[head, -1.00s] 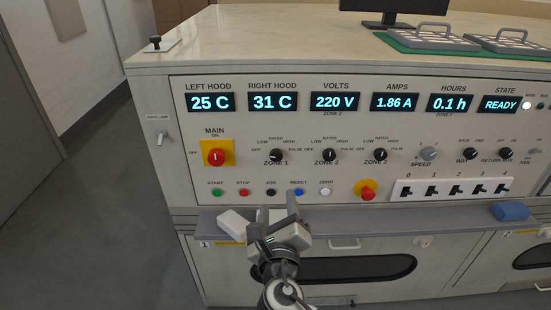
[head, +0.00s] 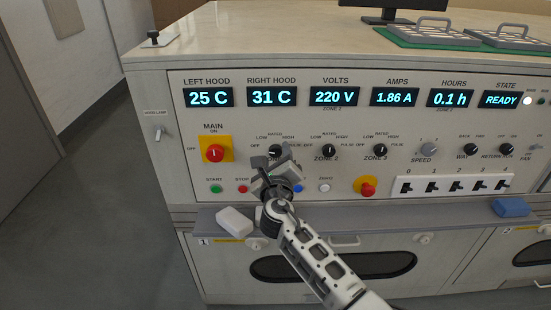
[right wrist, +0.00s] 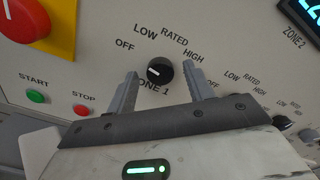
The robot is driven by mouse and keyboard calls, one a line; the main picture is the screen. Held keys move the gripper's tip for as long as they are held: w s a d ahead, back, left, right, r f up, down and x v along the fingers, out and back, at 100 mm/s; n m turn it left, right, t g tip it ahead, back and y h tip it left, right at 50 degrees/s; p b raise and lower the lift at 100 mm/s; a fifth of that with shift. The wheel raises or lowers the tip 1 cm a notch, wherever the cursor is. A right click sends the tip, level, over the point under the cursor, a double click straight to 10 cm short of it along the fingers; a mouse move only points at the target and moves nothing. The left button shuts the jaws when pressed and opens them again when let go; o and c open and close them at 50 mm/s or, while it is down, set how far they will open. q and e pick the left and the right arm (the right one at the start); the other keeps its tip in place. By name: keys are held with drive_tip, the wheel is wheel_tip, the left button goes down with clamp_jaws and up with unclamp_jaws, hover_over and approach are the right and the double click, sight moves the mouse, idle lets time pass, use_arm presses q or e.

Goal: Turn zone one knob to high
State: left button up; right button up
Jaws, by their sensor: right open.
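The zone one knob (right wrist: 160,71) is a round black knob with a white mark, set in the panel under OFF, LOW, RATED and HIGH labels. In the right wrist view its mark lies on the left, on the OFF side. In the head view the knob (head: 275,150) is partly covered by my right gripper (head: 272,160). In the right wrist view my right gripper (right wrist: 160,78) is open, with one finger on each side of the knob. It holds nothing; whether the fingers touch the knob I cannot tell. My left gripper is out of view.
The red main switch (head: 215,153) on its yellow plate is left of the knob. Zone 2 (head: 329,150) and zone 3 (head: 380,150) knobs are to the right. Push buttons sit below, near my gripper. A white block (head: 235,221) lies on the ledge.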

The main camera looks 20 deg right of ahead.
drive_tip(key=c, duration=1)
